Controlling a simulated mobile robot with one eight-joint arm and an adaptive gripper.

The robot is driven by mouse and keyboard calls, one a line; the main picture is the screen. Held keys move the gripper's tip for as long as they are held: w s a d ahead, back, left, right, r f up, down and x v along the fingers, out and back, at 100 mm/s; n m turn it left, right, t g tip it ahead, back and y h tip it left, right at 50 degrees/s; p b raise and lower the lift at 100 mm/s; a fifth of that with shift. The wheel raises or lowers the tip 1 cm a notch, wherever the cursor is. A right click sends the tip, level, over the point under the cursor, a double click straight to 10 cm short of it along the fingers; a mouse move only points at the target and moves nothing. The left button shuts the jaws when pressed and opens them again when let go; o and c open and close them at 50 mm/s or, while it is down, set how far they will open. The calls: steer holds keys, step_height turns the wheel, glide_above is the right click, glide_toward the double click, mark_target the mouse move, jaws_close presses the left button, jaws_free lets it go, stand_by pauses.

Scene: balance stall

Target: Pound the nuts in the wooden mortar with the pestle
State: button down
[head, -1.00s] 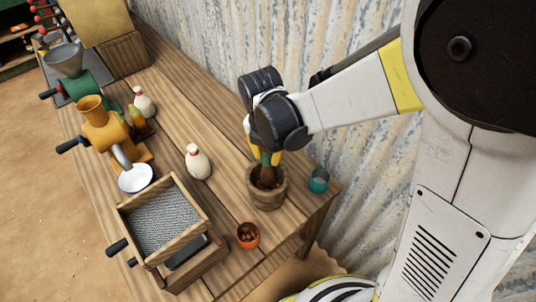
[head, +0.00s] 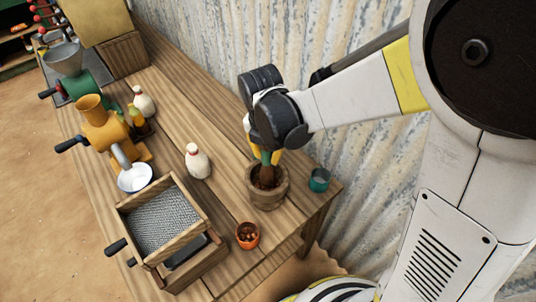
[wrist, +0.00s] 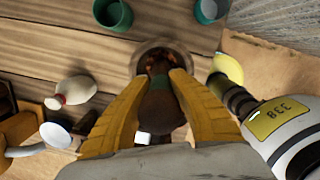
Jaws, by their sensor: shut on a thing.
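My gripper (head: 266,151) is shut on the pestle (head: 266,174), a brown wooden tool with a green band, and holds it roughly upright. The pestle's lower end is inside the wooden mortar (head: 267,197), a round brown bowl near the table's right end. In the wrist view my yellow fingers (wrist: 160,90) clasp the pestle (wrist: 160,110) from both sides. The mortar's rim (wrist: 140,55) shows beyond it. Reddish-brown bits of nut (wrist: 161,61) lie in the mortar around the pestle. The pestle's tip is hidden, so I cannot tell whether it touches the bottom.
An orange cup (head: 247,236) with brown contents stands in front of the mortar, and a green cup (head: 319,180) right of it. A white bottle (head: 197,162), sieve box (head: 205,229) and orange grinder (head: 104,129) stand left. A corrugated wall (head: 210,40) runs behind the table.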

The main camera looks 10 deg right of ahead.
steer(key=shift+f, duration=0.15)
step_height(320, 180, down, 4)
steer(key=b, duration=0.3)
steer(key=shift+b, duration=0.4)
steer(key=shift+r+p, duration=1.6)
steer(key=shift+r, duration=0.5)
steer(key=shift+f, duration=0.1)
steer(key=shift+b, duration=0.3)
